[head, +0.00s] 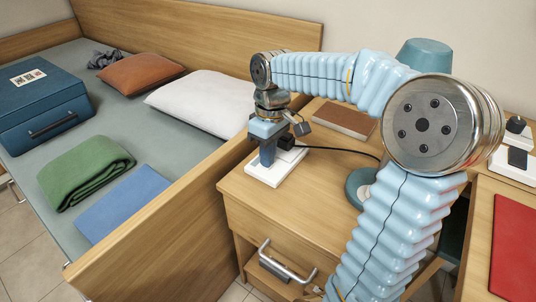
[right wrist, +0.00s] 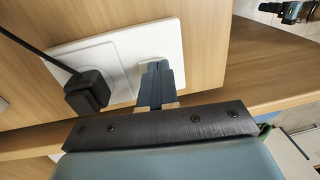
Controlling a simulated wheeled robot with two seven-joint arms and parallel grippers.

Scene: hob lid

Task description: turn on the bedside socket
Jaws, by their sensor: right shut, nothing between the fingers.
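The bedside socket is a white double plate (head: 266,175) on the wooden bedside cabinet, close to the bed's side board; it also shows in the right wrist view (right wrist: 117,49). A black plug (right wrist: 86,91) with a black cable sits in its left half in that view. My right gripper (head: 267,160) points down over the plate, its fingers shut and empty. In the right wrist view the closed fingertips (right wrist: 158,68) are over the plate's right half, at or very near its surface. They hide what lies under them, so a switch and its position cannot be made out. My left gripper is out of view.
A brown notebook (head: 343,119) and a teal lamp (head: 424,54) stand behind my right arm; the black cable crosses the cabinet top. Another white plate with dark parts (head: 513,168) is at the far right, near a red folder (head: 514,248). The bed fills the left.

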